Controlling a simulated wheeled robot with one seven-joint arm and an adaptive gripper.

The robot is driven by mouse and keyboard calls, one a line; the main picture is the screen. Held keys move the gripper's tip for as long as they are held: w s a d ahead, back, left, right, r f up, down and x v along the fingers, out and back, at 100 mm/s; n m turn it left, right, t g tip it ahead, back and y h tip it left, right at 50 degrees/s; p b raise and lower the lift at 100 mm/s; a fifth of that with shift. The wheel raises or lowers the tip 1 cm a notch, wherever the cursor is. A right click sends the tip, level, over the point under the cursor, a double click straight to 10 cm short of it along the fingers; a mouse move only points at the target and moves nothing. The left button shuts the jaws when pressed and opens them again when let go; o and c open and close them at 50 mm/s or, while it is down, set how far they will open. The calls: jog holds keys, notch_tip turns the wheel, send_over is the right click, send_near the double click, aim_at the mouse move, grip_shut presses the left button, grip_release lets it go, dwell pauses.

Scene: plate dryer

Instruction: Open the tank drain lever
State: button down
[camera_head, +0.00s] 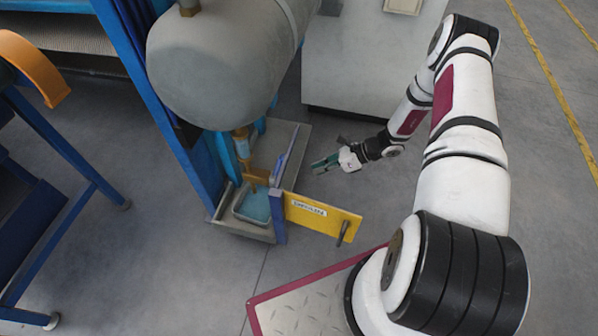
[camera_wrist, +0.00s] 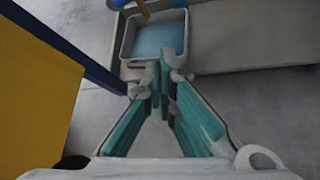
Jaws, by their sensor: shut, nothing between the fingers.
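A grey tank (camera_head: 215,65) hangs at the upper left of the head view. A brass drain fitting (camera_head: 241,140) sits under it, with an orange-brown piece (camera_head: 256,176) below that may be the lever; its exact position is hard to tell. A tray of blue water (camera_head: 254,207) lies beneath, and also shows at the top of the wrist view (camera_wrist: 158,40). My gripper (camera_head: 318,165) is to the right of the fitting, apart from it, pointing left. In the wrist view its teal fingers (camera_wrist: 165,68) meet at the tips, with nothing between them.
A yellow labelled panel (camera_head: 320,216) with a dark handle stands in front of the tray and fills the left of the wrist view (camera_wrist: 35,95). Blue frame posts (camera_head: 165,105) stand left of the tank. A grey cabinet (camera_head: 360,65) is behind. Open floor lies right.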

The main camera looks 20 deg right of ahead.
jog(key=b+x, duration=0.4)
jog(key=x, duration=0.6)
jog(key=shift+w+a+r, duration=0.1)
jog(key=shift+w+r, duration=0.15)
jog(key=shift+r, duration=0.4)
jog(key=shift+w+r, duration=0.3)
jog(key=shift+r, duration=0.35)
jog(key=shift+w+a+r, duration=0.1)
jog(key=shift+w+r, duration=0.15)
jog(key=shift+r, duration=0.4)
jog(key=shift+d+r, duration=0.1)
jog(key=shift+d, duration=0.05)
